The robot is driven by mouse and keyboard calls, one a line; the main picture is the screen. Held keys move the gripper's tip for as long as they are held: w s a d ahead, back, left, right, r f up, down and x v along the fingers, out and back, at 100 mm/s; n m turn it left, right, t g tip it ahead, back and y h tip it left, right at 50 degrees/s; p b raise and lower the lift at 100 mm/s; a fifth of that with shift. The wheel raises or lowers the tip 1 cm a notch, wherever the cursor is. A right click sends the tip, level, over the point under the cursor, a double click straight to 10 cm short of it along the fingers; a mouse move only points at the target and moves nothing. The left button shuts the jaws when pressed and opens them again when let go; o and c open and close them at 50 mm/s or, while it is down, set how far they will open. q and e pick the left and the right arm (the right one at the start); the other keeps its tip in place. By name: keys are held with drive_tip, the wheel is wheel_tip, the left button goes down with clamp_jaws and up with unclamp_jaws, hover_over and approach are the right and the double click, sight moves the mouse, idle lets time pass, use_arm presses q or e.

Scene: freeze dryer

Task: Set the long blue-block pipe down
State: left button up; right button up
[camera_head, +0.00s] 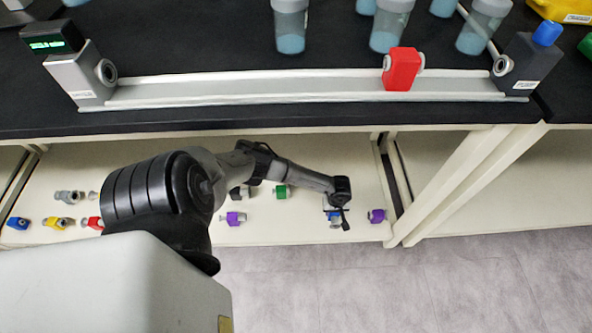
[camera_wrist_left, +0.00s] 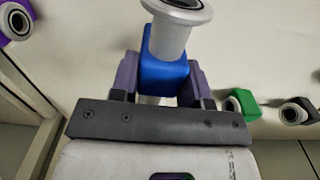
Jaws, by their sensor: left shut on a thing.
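My left gripper (camera_head: 337,206) reaches over the pale lower shelf (camera_head: 300,222) under the bench. In the left wrist view, its fingers (camera_wrist_left: 163,82) are shut on the blue block of the long blue-block pipe (camera_wrist_left: 165,66). The pipe's pale grey flanged end points away from the gripper, toward the top of that view. In the head view the pipe (camera_head: 336,223) is mostly hidden by the gripper. I cannot tell whether it touches the shelf. My right gripper is in neither view.
A purple-block piece (camera_head: 377,216) lies right of the gripper, near a shelf post. Another purple piece (camera_head: 235,218) and a green piece (camera_head: 281,191) lie to its left. The bench (camera_head: 210,120) overhangs behind, carrying a rail (camera_head: 250,88) with a red block (camera_head: 401,70).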

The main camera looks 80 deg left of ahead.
use_arm(q)
drive_tip(key=shift+f+b, duration=0.85)
drive_tip(key=shift+f, duration=0.7)
drive_tip(key=shift+r, duration=0.1)
drive_tip(key=shift+a, duration=0.1)
drive_tip(key=o, duration=1.1)
drive_tip(key=shift+f, duration=0.2)
drive_tip(key=shift+r, duration=0.1)
